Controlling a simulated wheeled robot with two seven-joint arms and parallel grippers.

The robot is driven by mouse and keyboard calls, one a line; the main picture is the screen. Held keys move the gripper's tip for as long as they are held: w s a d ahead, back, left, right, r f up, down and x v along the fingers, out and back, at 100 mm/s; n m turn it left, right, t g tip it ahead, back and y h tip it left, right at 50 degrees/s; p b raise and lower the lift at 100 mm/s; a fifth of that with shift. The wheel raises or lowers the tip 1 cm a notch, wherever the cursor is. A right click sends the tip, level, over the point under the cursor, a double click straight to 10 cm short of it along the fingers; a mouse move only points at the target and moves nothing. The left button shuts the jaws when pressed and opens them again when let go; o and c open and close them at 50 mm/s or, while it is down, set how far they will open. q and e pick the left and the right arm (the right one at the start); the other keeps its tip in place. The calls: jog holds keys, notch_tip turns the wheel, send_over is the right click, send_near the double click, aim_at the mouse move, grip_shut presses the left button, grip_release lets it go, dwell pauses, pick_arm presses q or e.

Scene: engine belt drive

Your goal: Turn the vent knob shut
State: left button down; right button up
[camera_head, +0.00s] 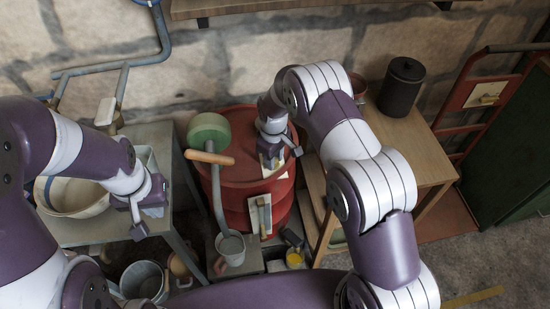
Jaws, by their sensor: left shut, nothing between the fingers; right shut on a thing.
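A red barrel (238,181) stands in the middle of the camera_head view. My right gripper (272,163) reaches down over the right part of its top, low at the lid. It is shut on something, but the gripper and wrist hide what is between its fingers. I cannot make out the vent knob itself. My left gripper (138,229) is shut and empty, pointing down over the right part of the grey table at the left, apart from the barrel.
A ladle-like tool with a wooden handle (209,157) and a green round thing (209,131) are at the barrel's left. A bowl (75,196) sits on the grey table (150,132). A wooden table (415,150) with a dark canister (402,88) stands right.

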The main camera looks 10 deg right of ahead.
jog(key=shift+s+f+n, duration=0.2)
jog(key=shift+s+n, duration=0.05)
jog(key=shift+n, duration=0.05)
jog(key=o, duration=1.1)
jog(key=shift+r, duration=0.1)
jog(key=shift+c, duration=0.2)
jog(key=shift+w+a+r, duration=0.1)
jog(key=shift+r, duration=0.1)
notch_tip(320, 180, up, 12)
jog(key=shift+s+r, duration=0.2)
jog(key=shift+r, duration=0.05)
